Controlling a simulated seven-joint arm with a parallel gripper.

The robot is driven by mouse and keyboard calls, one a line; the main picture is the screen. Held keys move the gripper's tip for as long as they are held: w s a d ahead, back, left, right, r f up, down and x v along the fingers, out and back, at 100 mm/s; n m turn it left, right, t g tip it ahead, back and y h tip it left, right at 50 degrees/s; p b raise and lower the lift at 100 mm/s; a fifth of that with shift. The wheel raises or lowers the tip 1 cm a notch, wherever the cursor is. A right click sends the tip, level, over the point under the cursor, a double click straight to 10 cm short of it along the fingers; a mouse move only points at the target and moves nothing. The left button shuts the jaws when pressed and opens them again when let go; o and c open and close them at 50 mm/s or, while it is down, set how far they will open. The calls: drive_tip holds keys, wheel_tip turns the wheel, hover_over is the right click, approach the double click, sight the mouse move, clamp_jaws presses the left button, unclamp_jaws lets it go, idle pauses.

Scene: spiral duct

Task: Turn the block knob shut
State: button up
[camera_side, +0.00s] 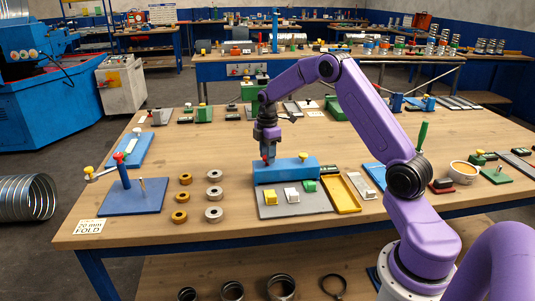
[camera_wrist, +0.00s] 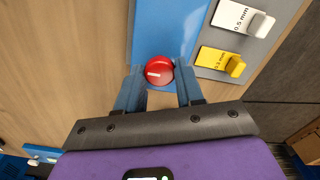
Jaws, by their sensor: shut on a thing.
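A blue block (camera_side: 287,171) lies on the wooden table and shows in the wrist view (camera_wrist: 175,28). A red round knob (camera_wrist: 159,71) with a white mark sits at the block's near end in the wrist view. My gripper (camera_wrist: 159,78) has one finger on each side of the red knob and is shut on it. In the side view my gripper (camera_side: 267,158) points down over the left end of the block and hides most of the knob. A small yellow knob (camera_side: 303,156) shows at the block's right end in the side view.
A grey plate (camera_side: 290,210) with yellow, white and green pieces lies in front of the block. A yellow tray (camera_side: 341,196) lies to its right. Several rings (camera_side: 214,192) lie to the left, beside a blue stand (camera_side: 133,197) with a post.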

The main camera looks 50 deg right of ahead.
drive_tip(key=m, duration=0.8)
drive_tip(key=shift+m, duration=0.3)
drive_tip(key=m, duration=0.4)
drive_tip(key=shift+m, duration=2.5)
drive_tip(key=o, duration=1)
drive_tip(key=shift+o, duration=0.2)
